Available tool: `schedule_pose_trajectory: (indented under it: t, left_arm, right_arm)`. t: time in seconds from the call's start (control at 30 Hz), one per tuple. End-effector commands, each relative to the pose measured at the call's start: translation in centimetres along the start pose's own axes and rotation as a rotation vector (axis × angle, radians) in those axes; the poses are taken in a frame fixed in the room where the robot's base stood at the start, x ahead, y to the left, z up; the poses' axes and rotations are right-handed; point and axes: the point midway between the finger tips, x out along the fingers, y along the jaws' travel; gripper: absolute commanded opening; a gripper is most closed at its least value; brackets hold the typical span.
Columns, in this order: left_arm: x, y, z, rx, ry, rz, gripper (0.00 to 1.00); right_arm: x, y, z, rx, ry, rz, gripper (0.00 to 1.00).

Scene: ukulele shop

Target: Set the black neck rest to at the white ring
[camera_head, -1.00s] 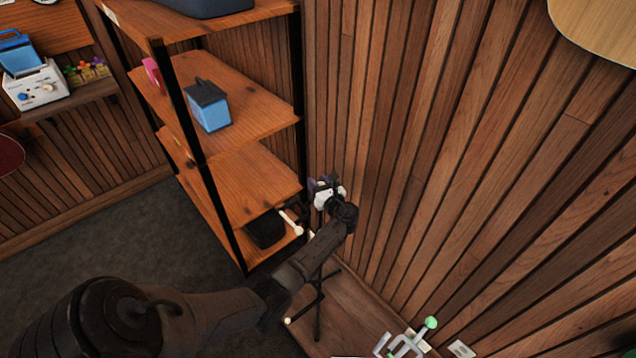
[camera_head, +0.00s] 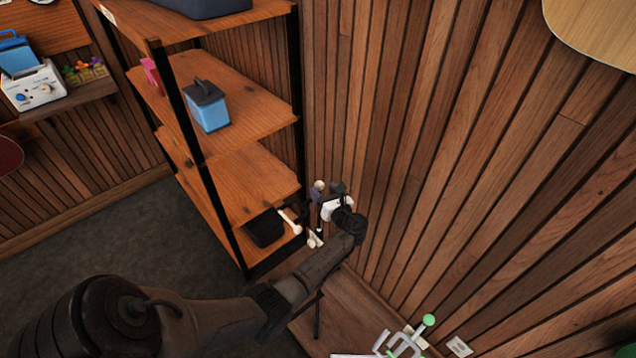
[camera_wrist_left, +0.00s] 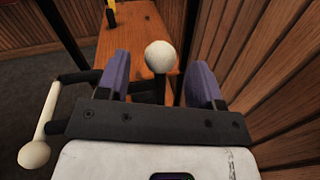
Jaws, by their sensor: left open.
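A black stand-like piece with white ball ends, apparently the neck rest, shows in the left wrist view (camera_wrist_left: 72,78). One white ball on a dark post stands between my finger pads, with visible gaps on both sides. Another white-ended rod is at the left of that view. My left gripper (camera_head: 320,194), with purple pads, is open around the ball (camera_wrist_left: 160,56). I cannot make out a white ring. My right gripper is out of view.
A wooden shelf unit (camera_head: 215,180) stands left of my gripper, with a blue box (camera_head: 208,106) on it. The slatted wall (camera_head: 440,170) is close on the right. A grey piece with a green ball (camera_head: 428,320) is at the bottom right.

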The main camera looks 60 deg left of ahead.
Motion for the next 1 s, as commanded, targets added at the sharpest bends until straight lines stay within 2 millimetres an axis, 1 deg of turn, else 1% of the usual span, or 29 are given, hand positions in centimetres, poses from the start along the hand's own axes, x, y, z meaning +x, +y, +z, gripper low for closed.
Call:
schedule_pose_trajectory:
  t: [0.03, 0.2, 0.3, 0.5, 0.7, 1.0]
  left_arm:
    - [-1.2, 0.0, 0.1, 0.000, 0.001, -0.003, 0.60]
    - [-4.4, 0.0, 0.1, 0.000, 0.001, -0.002, 0.60]
    - [-6.0, 0.0, 0.1, 0.000, 0.000, -0.001, 0.60]
    - [-8.1, 0.0, 0.0, 0.001, 0.000, 0.000, 0.60]
    - [-8.9, 0.0, 0.0, 0.000, -0.001, 0.000, 0.60]
    - [-9.0, 0.0, 0.0, 0.000, -0.001, 0.000, 0.60]
  right_arm:
    - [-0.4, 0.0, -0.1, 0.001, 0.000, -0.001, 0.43]
    - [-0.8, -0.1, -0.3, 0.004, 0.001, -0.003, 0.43]
    - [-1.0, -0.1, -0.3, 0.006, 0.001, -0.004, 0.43]
    - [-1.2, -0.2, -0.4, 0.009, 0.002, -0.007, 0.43]
    - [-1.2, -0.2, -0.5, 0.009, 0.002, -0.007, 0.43]
    - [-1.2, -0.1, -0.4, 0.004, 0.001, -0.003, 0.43]
